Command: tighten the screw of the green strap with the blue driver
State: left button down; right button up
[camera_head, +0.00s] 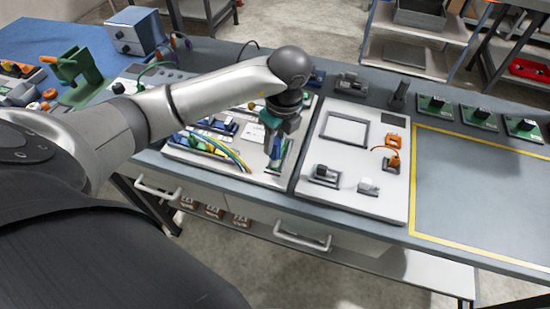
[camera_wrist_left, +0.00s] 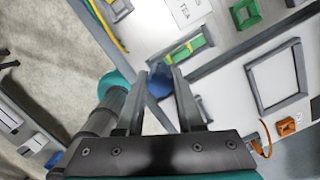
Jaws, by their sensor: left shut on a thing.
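My left gripper (camera_head: 271,143) reaches down over the right part of the white cable panel (camera_head: 250,176). In the left wrist view its two fingers (camera_wrist_left: 160,78) are closed around a blue thing, which looks like the handle of the blue driver (camera_wrist_left: 160,84). The driver's shaft and tip are hidden. The screw is too small or hidden to make out. My right gripper is not in view.
A second white panel (camera_head: 345,195) with a grey square frame (camera_head: 345,129) and an orange part (camera_head: 392,160) adjoins on the right. Coloured cables (camera_head: 215,150) run along the left panel. A green stand (camera_head: 78,76) is at far left. The yellow-outlined area (camera_head: 480,190) is clear.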

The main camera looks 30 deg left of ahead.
pick_arm(q)
jog(key=m+b, duration=0.2)
jog(key=m, duration=0.3)
jog(key=shift+m+t, duration=0.4)
jog(key=m+h+b, duration=0.1)
jog(key=m+b, duration=0.1)
jog(key=m, duration=0.2)
jog(key=shift+f, duration=0.2)
jog(key=m+b, duration=0.1)
jog(key=m, duration=0.2)
jog(key=shift+r+t, duration=0.1)
jog(key=shift+t, duration=0.2)
jog(key=shift+m+h+b, duration=0.3)
jog(key=shift+m+b, duration=0.3)
jog(key=shift+b, duration=0.05)
jog(key=m+b, duration=0.1)
jog(key=m, duration=0.2)
jog(key=shift+b, duration=0.3)
jog(key=m+h+b, duration=0.1)
jog(key=m, duration=0.1)
jog(key=shift+m, duration=0.4)
jog(key=shift+m+b, duration=0.3)
jog(key=shift+m, duration=0.3)
jog(key=m+b, duration=0.1)
jog(key=m, duration=0.1)
jog(key=m+b, duration=0.1)
jog(key=m, duration=0.2)
jog(key=shift+m+g+h, duration=0.3)
jog(key=shift+g, duration=0.1)
